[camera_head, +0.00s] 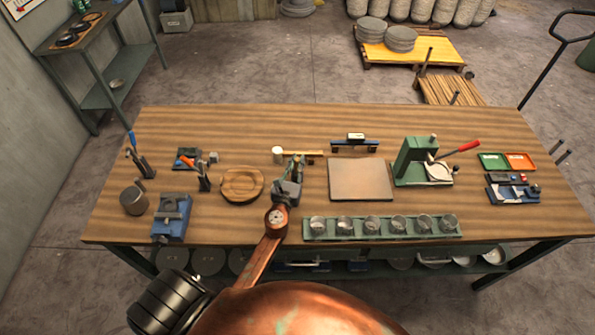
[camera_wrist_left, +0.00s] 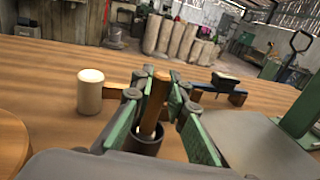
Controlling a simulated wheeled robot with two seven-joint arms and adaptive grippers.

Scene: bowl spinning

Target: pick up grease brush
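The grease brush (camera_wrist_left: 157,100) shows in the left wrist view as a brown wooden handle, slightly tilted, standing in a dark round pot (camera_wrist_left: 144,139). Its bristles are hidden in the pot. My left gripper (camera_wrist_left: 158,88) has a green finger on each side of the handle. The fingers look apart, with narrow gaps to the handle. In the head view my left gripper (camera_head: 294,162) is low over the middle of the workbench and covers most of the brush and pot. My right gripper is not in view.
A pale cylinder (camera_head: 277,154) and a wooden bar (camera_head: 305,154) are just behind the gripper. A round wooden board (camera_head: 241,184) is to the left, a flat square plate (camera_head: 360,180) to the right. A green rack of metal cups (camera_head: 385,228) is at the front edge.

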